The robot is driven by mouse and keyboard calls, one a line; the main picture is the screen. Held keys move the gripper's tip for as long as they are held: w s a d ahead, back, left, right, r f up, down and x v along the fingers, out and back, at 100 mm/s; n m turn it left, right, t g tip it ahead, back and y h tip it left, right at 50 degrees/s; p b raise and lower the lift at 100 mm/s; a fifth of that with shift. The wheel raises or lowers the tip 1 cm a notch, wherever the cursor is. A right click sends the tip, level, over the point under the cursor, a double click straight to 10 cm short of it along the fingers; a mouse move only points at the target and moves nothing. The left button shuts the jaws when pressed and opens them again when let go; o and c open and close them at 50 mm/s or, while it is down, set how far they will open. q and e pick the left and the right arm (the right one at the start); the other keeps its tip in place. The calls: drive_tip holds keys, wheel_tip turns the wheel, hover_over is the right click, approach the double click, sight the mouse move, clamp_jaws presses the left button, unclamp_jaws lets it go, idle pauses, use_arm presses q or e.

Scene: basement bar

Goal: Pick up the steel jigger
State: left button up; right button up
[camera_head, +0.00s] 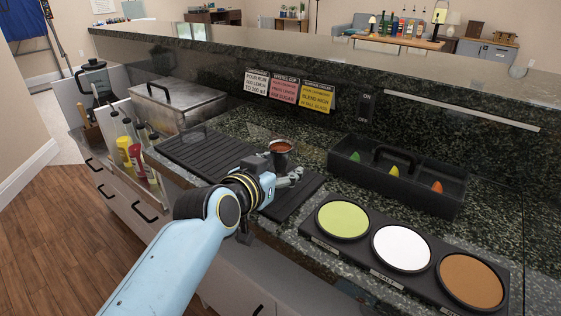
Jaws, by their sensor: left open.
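A small metal cup (281,148), which looks like the steel jigger, stands upright at the right end of the black ribbed bar mat (205,152). Its inside looks brown; I cannot tell if that is a liquid or a reflection. My left gripper (289,174) is open over the mat, just in front of the cup, on its near side. The gripper and wrist hide part of the mat, and the cup's lower part is partly covered by the fingers. I cannot tell whether a finger touches it. My right gripper is not in view.
A black caddy (395,195) with coloured fruit pieces stands right of the cup. A rimming tray (410,250) with green, white and brown discs lies in front. A steel box (178,103) and bottles (128,143) stand left.

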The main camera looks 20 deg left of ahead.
use_arm(q)
drive_tip(key=shift+w+f, duration=0.15)
drive_tip(key=shift+w, duration=0.3)
drive_tip(key=shift+s, duration=0.1)
drive_tip(key=shift+c, duration=0.2)
clamp_jaws()
